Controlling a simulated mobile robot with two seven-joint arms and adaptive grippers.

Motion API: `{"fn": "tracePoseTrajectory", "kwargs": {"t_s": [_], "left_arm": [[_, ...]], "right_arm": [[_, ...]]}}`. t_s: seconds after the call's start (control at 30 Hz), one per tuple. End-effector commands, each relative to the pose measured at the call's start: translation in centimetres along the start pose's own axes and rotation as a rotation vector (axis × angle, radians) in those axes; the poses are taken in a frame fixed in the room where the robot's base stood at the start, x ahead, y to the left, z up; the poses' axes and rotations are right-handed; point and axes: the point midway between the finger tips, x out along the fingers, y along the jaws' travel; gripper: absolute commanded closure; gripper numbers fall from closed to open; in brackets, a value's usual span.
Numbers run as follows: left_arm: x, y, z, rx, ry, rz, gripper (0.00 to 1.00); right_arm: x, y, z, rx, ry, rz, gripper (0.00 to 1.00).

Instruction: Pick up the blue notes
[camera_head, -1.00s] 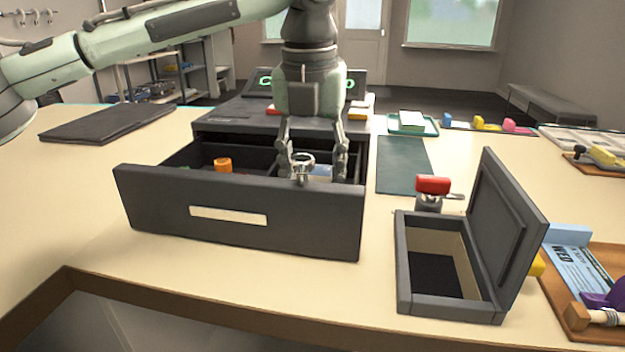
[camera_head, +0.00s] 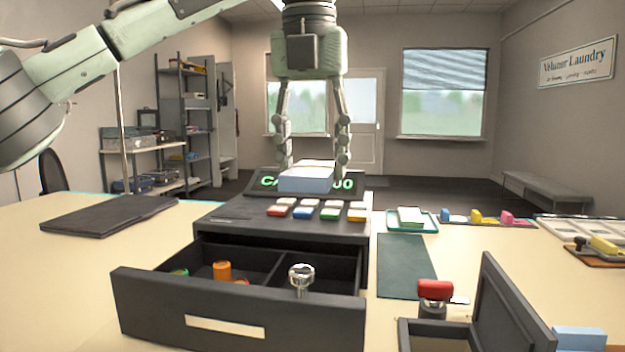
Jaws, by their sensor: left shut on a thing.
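The blue notes (camera_head: 306,183), a light blue block with a pale top, are held up in front of the register's green display. My left gripper (camera_head: 314,168) is shut on them, one finger at each side, above the register keys. The open dark drawer (camera_head: 190,318) below holds an orange cylinder (camera_head: 221,270), other small orange and green items, and a shiny metal piece (camera_head: 301,278) in its right part. My right gripper is not in view.
The dark register (camera_head: 225,214) has several coloured keys. An open dark box (camera_head: 508,310) and a red-topped stamp (camera_head: 435,292) stand at the right. A green tray (camera_head: 428,226) and dark green mat (camera_head: 404,262) lie right of the register. A dark folder (camera_head: 110,215) lies left.

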Motion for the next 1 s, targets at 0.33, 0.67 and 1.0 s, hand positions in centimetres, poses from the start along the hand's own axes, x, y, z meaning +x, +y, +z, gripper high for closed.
{"fn": "tracePoseTrajectory", "kwargs": {"t_s": [0.33,0.67,1.0], "left_arm": [[-2.3,0.0,0.3,-0.002,-0.003,0.000,0.80],[-4.1,-0.1,0.5,-0.001,-0.003,0.000,0.80],[-4.4,0.0,0.5,-0.001,-0.002,-0.001,0.80]], "right_arm": [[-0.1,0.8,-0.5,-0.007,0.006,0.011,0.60],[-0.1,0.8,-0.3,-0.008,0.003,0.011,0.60],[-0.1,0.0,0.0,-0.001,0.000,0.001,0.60]]}}
